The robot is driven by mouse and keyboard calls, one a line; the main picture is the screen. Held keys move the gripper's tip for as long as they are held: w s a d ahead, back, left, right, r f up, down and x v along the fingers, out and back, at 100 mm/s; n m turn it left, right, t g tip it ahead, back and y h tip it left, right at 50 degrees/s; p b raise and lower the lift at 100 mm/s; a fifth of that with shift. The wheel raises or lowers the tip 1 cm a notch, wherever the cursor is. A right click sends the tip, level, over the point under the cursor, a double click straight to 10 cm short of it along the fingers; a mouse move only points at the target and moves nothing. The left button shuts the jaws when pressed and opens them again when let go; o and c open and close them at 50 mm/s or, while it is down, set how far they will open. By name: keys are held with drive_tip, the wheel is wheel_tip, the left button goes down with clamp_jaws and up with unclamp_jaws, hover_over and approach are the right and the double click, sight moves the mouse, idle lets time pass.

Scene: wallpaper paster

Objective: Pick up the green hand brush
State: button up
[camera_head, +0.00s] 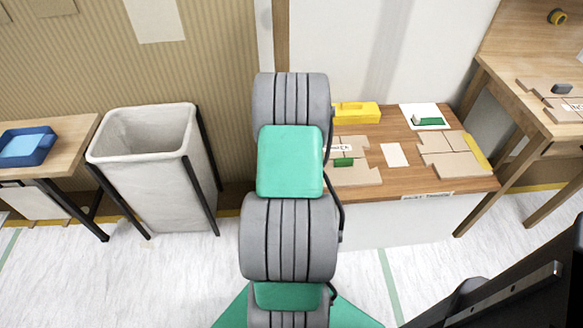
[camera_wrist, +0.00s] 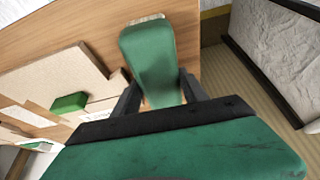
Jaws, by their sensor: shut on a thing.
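The green hand brush (camera_wrist: 148,50) is in the wrist view at the top middle, with a thin pale edge at its far end. My gripper (camera_wrist: 159,92) is shut on it, one dark finger on each side. The wooden table top shows behind the brush; I cannot tell whether the brush touches it. In the head view my arm hides both the gripper and the held brush.
The low wooden table (camera_head: 391,128) bears cardboard pieces, a yellow box (camera_head: 356,112), a small green block (camera_head: 344,162) and a white card with a green item (camera_head: 430,121). A white bin (camera_head: 150,155) stands left of my arm. A blue tray (camera_head: 27,146) lies farther left.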

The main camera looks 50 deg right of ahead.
drive_tip(key=s+d+r+p, duration=0.2)
drive_tip(key=s+r, duration=1)
drive_tip(key=s, duration=0.1)
drive_tip(key=shift+s+d, duration=0.35)
drive_tip(key=shift+s, duration=0.05)
